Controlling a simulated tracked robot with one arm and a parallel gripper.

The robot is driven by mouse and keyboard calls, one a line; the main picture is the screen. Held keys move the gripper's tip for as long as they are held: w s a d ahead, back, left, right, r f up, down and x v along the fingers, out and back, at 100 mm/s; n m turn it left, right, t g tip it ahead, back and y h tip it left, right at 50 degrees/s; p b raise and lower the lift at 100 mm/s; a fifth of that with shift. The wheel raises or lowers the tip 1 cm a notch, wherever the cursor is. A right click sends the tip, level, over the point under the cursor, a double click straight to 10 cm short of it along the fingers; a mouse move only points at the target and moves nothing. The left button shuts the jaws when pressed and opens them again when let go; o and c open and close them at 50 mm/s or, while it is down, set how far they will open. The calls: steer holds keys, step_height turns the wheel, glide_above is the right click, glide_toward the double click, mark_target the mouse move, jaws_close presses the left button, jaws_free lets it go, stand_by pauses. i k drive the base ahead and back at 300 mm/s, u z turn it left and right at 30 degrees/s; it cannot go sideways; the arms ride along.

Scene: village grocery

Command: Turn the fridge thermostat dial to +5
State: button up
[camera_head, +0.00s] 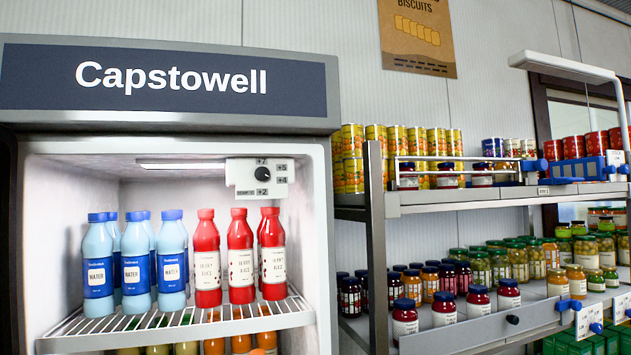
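The fridge thermostat dial (262,174) is a small round black knob. It sits on a white control box (240,178) at the upper right inside the open-fronted fridge, beneath the Capstowell sign. Small grey labels around the dial read +7 above, +5 at upper right, +4 at right and +2 below. The dial's pointer mark is too small for me to tell which label it faces. My gripper is not in view, and nothing is seen touching the dial.
Blue water bottles (136,262) and red juice bottles (240,255) stand on the fridge's wire shelf (95,328), below the dial. The fridge's right side wall (326,240) is close to the dial. Shelving (377,240) with cans and jars stands to the right.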

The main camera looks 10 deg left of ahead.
mark_target(262, 174)
steer(key=i, duration=0.95)
steer(key=u, duration=0.5)
